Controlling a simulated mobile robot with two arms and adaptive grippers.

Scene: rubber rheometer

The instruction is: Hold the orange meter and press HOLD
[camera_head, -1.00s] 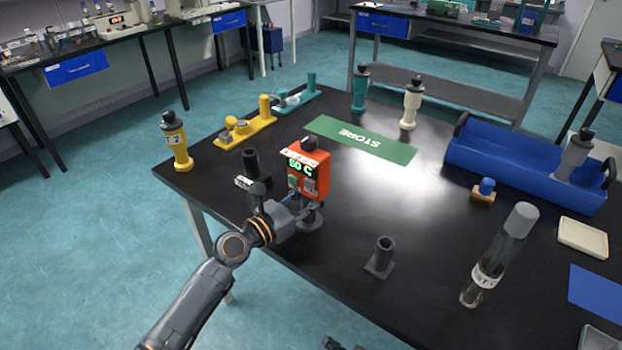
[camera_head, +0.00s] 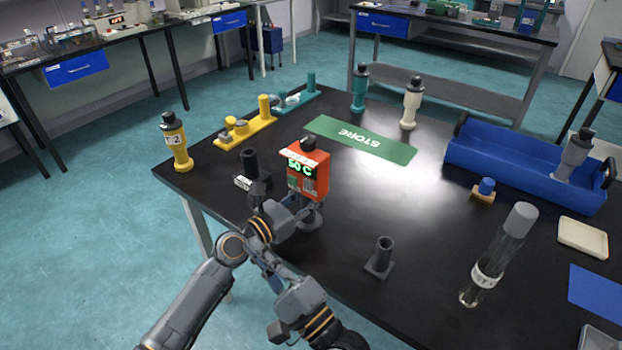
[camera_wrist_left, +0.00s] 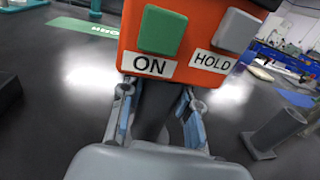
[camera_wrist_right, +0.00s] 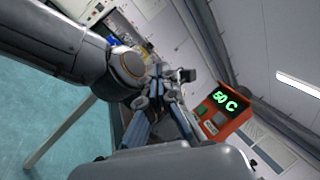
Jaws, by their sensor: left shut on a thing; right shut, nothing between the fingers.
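The orange meter (camera_head: 309,187) stands upright near the table's left front edge, its display reading 50 C in green. In the left wrist view, the meter (camera_wrist_left: 196,63) shows a green button (camera_wrist_left: 162,31) over an ON label and a grey button (camera_wrist_left: 236,31) over a HOLD label. My left gripper (camera_wrist_left: 157,100) is shut on the meter's dark stem (camera_wrist_left: 153,112), below the orange body. My right gripper (camera_head: 264,262) is shut and empty, in front of the meter and close to my left wrist, apart from the buttons. The right wrist view shows the meter (camera_wrist_right: 208,123) beyond its fingertips (camera_wrist_right: 160,85), to the right.
A dark holder (camera_head: 382,258) and a clear tube (camera_head: 490,268) stand to the right. A black post (camera_head: 251,165) stands left of the meter. A green STORE mat (camera_head: 375,142), a blue tray (camera_head: 500,170) and a yellow bottle (camera_head: 178,145) lie further out. The table's centre is clear.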

